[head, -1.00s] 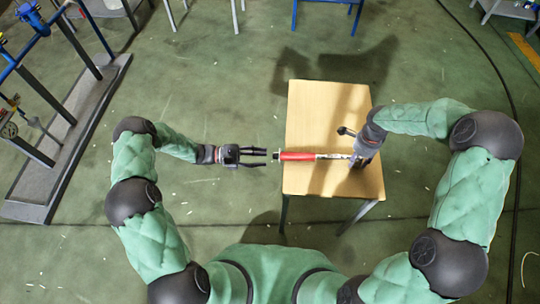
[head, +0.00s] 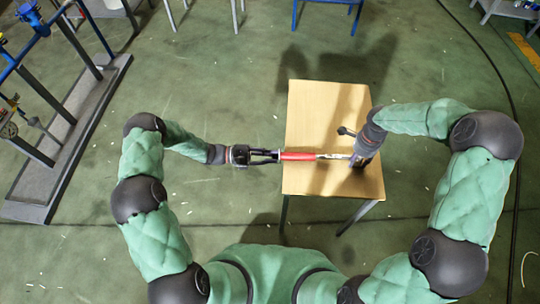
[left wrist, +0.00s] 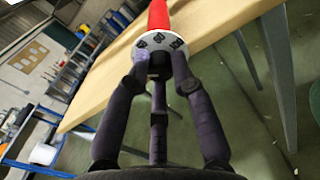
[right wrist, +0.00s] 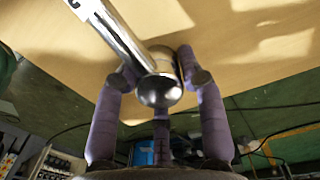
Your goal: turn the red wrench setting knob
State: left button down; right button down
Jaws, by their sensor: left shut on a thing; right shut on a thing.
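The wrench, with a red handle (head: 298,156) and a silver shaft (head: 333,156), is held level above the wooden table. My left gripper (head: 277,156) is shut at the left end of the handle. In the left wrist view its fingers (left wrist: 158,70) close around the dark setting knob (left wrist: 159,66) at the centre of the pale, marked end cap (left wrist: 165,42). My right gripper (head: 356,158) is shut on the wrench's head end. In the right wrist view its fingers (right wrist: 160,85) hold beside the round metal head (right wrist: 160,90). The knob is partly hidden by the left fingers.
The wooden table (head: 310,105) stands under the wrench, its top otherwise clear. A blue pipe rig (head: 45,35) stands on a grey base at the far left. A black cable (head: 500,90) runs along the floor on the right. Open floor surrounds the table.

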pick_arm(q)
jog(key=shift+f+n, duration=0.15)
jog(key=shift+n, duration=0.15)
pick_arm(e)
jog(key=shift+d, duration=0.1)
pick_arm(q)
jog(key=shift+s+f+n+g, duration=0.1)
jog(key=shift+n+g, duration=0.3)
jog(key=shift+n, duration=1.5)
jog(key=shift+s+f+n+g, duration=0.1)
jog(key=shift+n+g, duration=0.3)
jog(key=shift+n, duration=1.5)
pick_arm(e)
jog(key=shift+w, duration=0.1)
pick_arm(q)
jog(key=c, duration=1.1)
grip_release()
jog(key=shift+w+r, duration=0.1)
jog(key=shift+r, duration=0.05)
jog(key=shift+w, duration=0.1)
